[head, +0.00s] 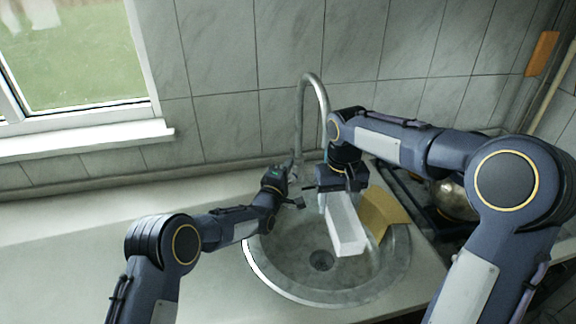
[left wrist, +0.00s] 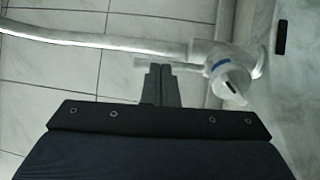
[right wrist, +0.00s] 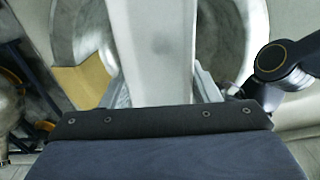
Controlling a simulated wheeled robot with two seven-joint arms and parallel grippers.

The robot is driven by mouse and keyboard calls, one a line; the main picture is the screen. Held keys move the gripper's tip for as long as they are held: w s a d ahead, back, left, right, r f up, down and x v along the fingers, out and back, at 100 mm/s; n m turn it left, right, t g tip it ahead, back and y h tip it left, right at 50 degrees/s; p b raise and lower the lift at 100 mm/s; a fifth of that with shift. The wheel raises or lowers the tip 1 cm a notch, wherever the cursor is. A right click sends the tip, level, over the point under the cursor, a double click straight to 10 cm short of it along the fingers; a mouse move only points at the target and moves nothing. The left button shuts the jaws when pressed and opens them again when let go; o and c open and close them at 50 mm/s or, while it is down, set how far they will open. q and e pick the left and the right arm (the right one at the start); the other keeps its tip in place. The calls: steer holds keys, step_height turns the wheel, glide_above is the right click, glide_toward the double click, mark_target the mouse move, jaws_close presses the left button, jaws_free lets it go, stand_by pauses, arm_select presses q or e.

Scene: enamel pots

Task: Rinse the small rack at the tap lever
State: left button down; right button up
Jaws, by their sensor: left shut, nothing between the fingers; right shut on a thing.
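The small rack (head: 345,224), a long pale box-like piece, hangs over the sink basin. My right gripper (head: 338,190) is shut on its upper end; in the right wrist view the rack (right wrist: 155,50) runs between the fingers (right wrist: 158,88). The curved tap (head: 312,85) rises behind the sink, its spout end hidden by my right arm. My left gripper (head: 297,202) is shut and empty beside the tap base. In the left wrist view its fingertips (left wrist: 160,72) overlap the thin tap lever (left wrist: 185,66); I cannot tell if they touch.
The round grey sink (head: 285,283) has a dark drain. A yellow-tan piece (head: 383,212) lies at its right side. A hob with a metal pot (head: 452,200) stands further right. The left counter (head: 70,240) is clear. A tiled wall closes the back.

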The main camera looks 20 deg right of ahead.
arm_select(q)
steer(key=shift+w+d, duration=0.15)
steer(key=shift+w, duration=0.1)
